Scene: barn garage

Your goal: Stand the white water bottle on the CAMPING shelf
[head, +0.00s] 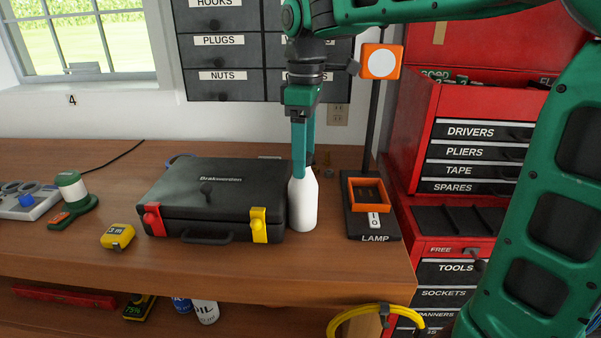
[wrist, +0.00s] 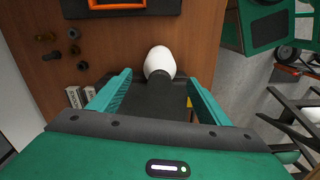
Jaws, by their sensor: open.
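The white water bottle (head: 303,206) stands upright on the wooden workbench, close against the right side of the black toolbox. My gripper (head: 304,172) points down above it, its green fingertips at the height of the bottle's top. In the wrist view the white bottle (wrist: 159,62) shows at the far end of the open gripper (wrist: 159,77), between the lines of the two fingers. The fingers look apart from it; how deep it sits between them I cannot tell. No shelf marked CAMPING is in view.
The black toolbox (head: 222,197) is left of the bottle; the lamp base (head: 377,227) and post stand right. A red tool cabinet (head: 470,132) is farther right. A yellow tape measure (head: 117,236) lies left. Labelled drawers (head: 218,58) hang behind.

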